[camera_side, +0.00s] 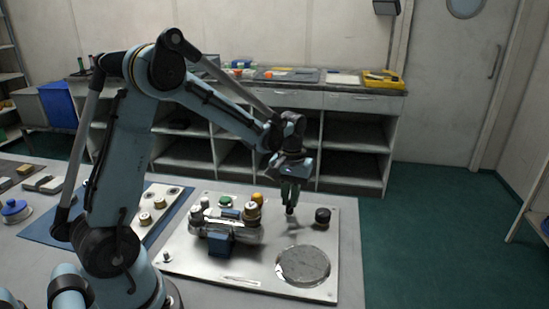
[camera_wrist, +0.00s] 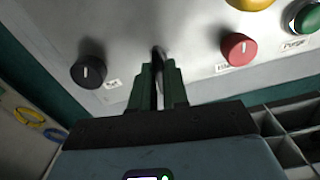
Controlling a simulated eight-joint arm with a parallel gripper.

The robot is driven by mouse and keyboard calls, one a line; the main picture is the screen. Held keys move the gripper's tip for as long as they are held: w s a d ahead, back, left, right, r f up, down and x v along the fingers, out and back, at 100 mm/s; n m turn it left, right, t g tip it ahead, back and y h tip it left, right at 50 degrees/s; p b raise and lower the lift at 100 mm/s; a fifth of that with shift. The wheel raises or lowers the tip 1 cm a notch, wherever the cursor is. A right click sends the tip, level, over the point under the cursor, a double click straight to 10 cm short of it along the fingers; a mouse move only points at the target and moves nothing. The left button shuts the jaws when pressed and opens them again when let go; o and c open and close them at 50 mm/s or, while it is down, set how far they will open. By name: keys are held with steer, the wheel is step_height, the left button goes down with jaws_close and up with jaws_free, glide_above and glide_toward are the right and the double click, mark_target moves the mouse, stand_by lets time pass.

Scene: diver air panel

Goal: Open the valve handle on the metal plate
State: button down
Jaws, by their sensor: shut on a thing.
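The metal plate (camera_side: 345,240) lies on the table, a pale panel with knobs, a valve block and a round gauge. It also fills the upper part of the wrist view (camera_wrist: 190,25). My gripper (camera_side: 290,209) points down at the back of the plate, left of the black knob. In the wrist view, my gripper (camera_wrist: 159,66) is shut on a slim dark piece, the valve handle (camera_wrist: 157,51). Its top end shows beyond the fingertips; the rest is hidden between the green fingers. In the side view the fingers hide the handle.
The black knob (camera_side: 323,215) stands close on the right, and the yellow knob (camera_side: 257,198) on the left. A red knob (camera_wrist: 239,48) and green button (camera_wrist: 303,18) show in the wrist view. The valve block (camera_side: 222,234) and round gauge (camera_side: 303,264) sit nearer the front.

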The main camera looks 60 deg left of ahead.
mark_target(290, 202)
steer(key=c, duration=1.1)
jaws_free()
step_height(290, 202, up, 12)
steer(key=shift+r, duration=0.1)
steer(key=s+d+m+t, duration=0.2)
steer(key=s+d, duration=0.1)
steer(key=s+d+f+m+t, duration=0.1)
steer(key=s+d+m+t, duration=0.1)
steer(key=s+d, duration=0.1)
steer(key=s+d+f+m+t, duration=0.1)
steer(key=s+d+m+t, duration=0.2)
steer(key=s+d, duration=0.1)
steer(key=shift+s+f, duration=0.1)
steer(key=shift+s, duration=0.65)
